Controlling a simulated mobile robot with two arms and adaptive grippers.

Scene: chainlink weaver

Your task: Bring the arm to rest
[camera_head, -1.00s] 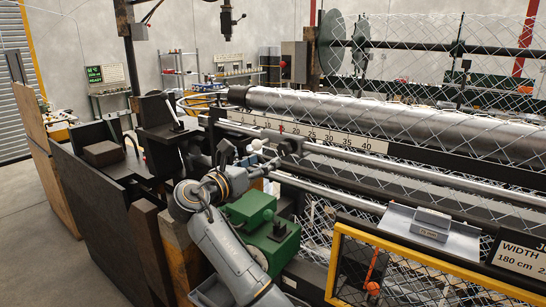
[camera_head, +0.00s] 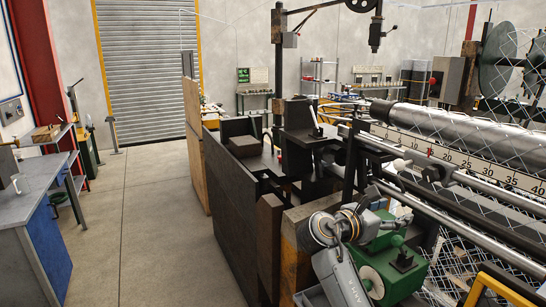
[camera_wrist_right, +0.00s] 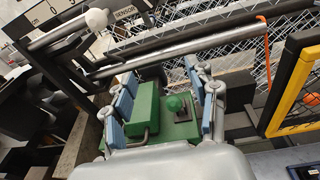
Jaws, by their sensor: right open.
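My right arm comes up from the bottom of the head view, with the right gripper (camera_head: 368,204) at its end beside a green box (camera_head: 385,262) on the machine. In the right wrist view, the right gripper (camera_wrist_right: 163,80) is open, its blue-padded fingers well apart. I see nothing held. In the head view the fingers are small and partly lost against the machine. My left gripper is not in view.
The mesh-weaving machine has a long roller (camera_head: 445,122) and a numbered scale (camera_head: 470,165). A yellow frame (camera_wrist_right: 285,100) stands close to the right of the gripper. Open floor (camera_head: 150,210) lies farther left, beside a workbench (camera_head: 35,215).

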